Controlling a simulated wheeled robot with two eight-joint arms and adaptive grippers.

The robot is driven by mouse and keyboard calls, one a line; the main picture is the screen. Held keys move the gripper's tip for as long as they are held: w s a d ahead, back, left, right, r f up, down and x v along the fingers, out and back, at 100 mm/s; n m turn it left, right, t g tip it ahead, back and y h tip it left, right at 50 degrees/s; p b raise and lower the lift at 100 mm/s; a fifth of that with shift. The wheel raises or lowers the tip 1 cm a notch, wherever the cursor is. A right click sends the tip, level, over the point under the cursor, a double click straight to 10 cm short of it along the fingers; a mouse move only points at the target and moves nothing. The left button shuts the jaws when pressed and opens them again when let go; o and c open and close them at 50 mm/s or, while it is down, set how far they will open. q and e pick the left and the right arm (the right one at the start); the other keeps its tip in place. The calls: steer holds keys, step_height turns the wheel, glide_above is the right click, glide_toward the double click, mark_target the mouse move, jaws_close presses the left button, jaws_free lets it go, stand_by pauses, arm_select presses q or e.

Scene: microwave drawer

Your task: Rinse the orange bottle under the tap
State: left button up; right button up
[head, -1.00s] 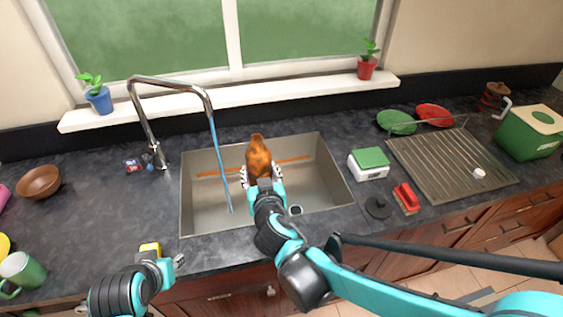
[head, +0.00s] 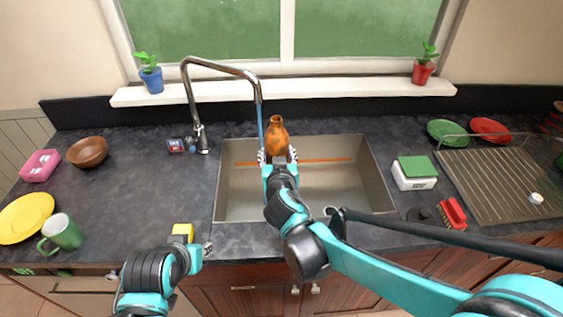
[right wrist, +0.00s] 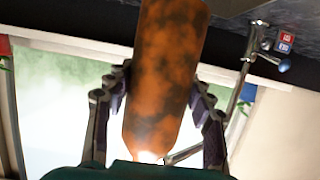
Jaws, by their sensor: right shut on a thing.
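The orange bottle (head: 277,137), mottled with dark patches, is upright above the back of the sink (head: 340,196). My right gripper (head: 278,157) is shut around it, and in the right wrist view the fingers (right wrist: 160,105) flank the bottle (right wrist: 165,65). The chrome tap (head: 191,95) arches from the left, its spout end just left of the bottle's top. A thin blue water stream (head: 261,122) falls along the bottle's left side to my gripper; contact is unclear. My left gripper (head: 204,249) is by the front counter edge, its jaws unclear, beside a yellow block (head: 183,230).
A green-topped white box (head: 414,172), red brush (head: 451,213) and drying rack (head: 500,185) lie right of the sink. A brown bowl (head: 88,152), yellow plate (head: 25,217) and green mug (head: 62,233) stand left.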

steer(key=w+a+f+b, duration=0.1)
steer(key=w+a+b, duration=0.1)
steer(key=w, duration=0.4)
steer(key=shift+w+a+f, duration=0.2)
steer(key=shift+w+a, duration=0.1)
steer(key=shift+w, duration=0.05)
steer(key=shift+d, duration=0.1)
stand_by(0.4)
steer(key=shift+w+d, duration=0.2)
steer(key=shift+d, duration=0.25)
steer(key=shift+a, duration=0.15)
steer(key=shift+s+a, duration=0.2)
steer(key=shift+a, duration=0.25)
steer(key=shift+d, duration=0.15)
steer(key=shift+w+d, duration=0.2)
steer(key=shift+d, duration=0.25)
